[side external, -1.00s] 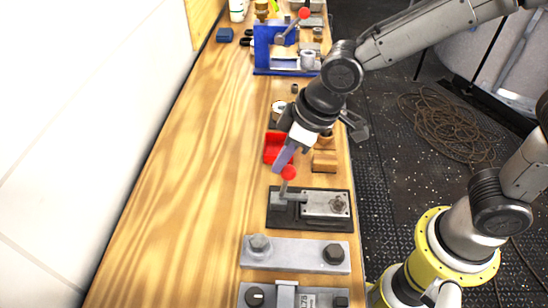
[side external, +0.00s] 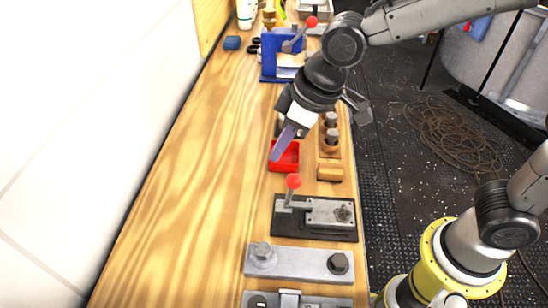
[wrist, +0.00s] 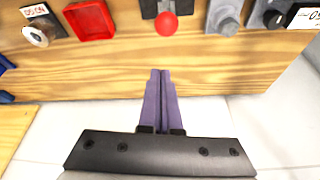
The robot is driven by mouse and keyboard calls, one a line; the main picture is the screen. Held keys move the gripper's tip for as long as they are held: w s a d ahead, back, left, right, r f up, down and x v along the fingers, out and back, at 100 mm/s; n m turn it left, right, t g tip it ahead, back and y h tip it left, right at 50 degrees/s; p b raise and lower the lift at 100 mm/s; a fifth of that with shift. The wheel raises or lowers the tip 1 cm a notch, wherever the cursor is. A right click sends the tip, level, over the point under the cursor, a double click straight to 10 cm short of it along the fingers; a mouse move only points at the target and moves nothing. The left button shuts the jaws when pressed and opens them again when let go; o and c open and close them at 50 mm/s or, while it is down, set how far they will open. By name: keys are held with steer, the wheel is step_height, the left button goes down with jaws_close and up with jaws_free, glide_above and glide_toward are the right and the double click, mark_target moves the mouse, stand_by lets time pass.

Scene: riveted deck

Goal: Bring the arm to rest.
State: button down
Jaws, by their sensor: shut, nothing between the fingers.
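My gripper (side external: 281,147) is shut and empty, its purple fingers pressed together and pointing down toward the bench in the side external view. In that view it hangs above the wooden bench (side external: 185,200), and its fingers overlap the red tray (side external: 290,160). In the wrist view the shut fingers (wrist: 160,78) lie in front of the bench's wooden surface, apart from the fixtures along it.
A toggle clamp with a red ball handle (side external: 294,181) stands on a dark plate near the gripper. Bolted grey plates (side external: 300,262) lie nearer the camera. A blue vise-like fixture (side external: 270,66) stands farther back. The bench's left side is clear.

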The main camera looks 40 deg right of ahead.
steer(key=s+d+r+m+t, duration=0.1)
steer(key=s+d+r+m, duration=0.15)
steer(key=d+r, duration=0.35)
steer(key=s+d+r+m+t, duration=0.1)
steer(key=s+d+r+t, duration=0.2)
steer(key=d, duration=0.5)
steer(key=s+d+f+m+g+h, duration=0.1)
steer(key=s+d+f, duration=0.1)
steer(key=s, duration=0.4)
steer(key=s+d+f+m+h, duration=0.1)
steer(key=s+d+f+m, duration=0.1)
steer(key=s+d, duration=0.3)
steer(key=shift+s+f+g, duration=0.35)
steer(key=shift+f+g, duration=0.05)
steer(key=shift+f, duration=0.2)
